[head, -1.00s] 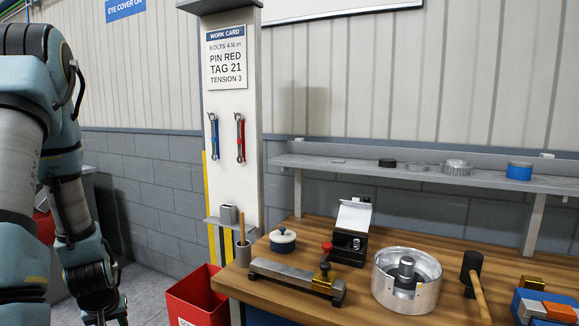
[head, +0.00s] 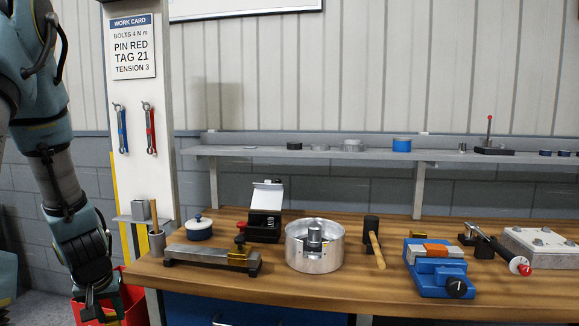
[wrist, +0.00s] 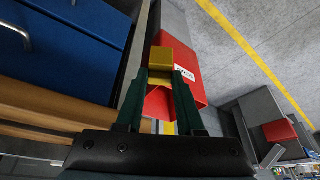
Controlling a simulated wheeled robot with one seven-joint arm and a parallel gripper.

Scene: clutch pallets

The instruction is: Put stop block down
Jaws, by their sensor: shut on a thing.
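My gripper (head: 104,308) hangs low at the lower left of the head view, beside the table's left end. In the wrist view, my gripper (wrist: 160,78) is shut on a yellow stop block (wrist: 161,57), held at the fingertips. The block cannot be made out in the head view. A red bin (wrist: 200,84) with a white label lies beyond the fingers in the wrist view. The bin (head: 136,304) is partly hidden behind my gripper in the head view. I cannot tell how high the block is above it.
The wooden table (head: 200,281) holds a grey bar (head: 205,254) with a brass clamp, a metal housing (head: 318,262), a mallet (head: 374,240) and a blue vise (head: 432,277). A post with a work card (head: 132,48) stands behind the bin. Blue drawers (wrist: 65,45) flank the gripper.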

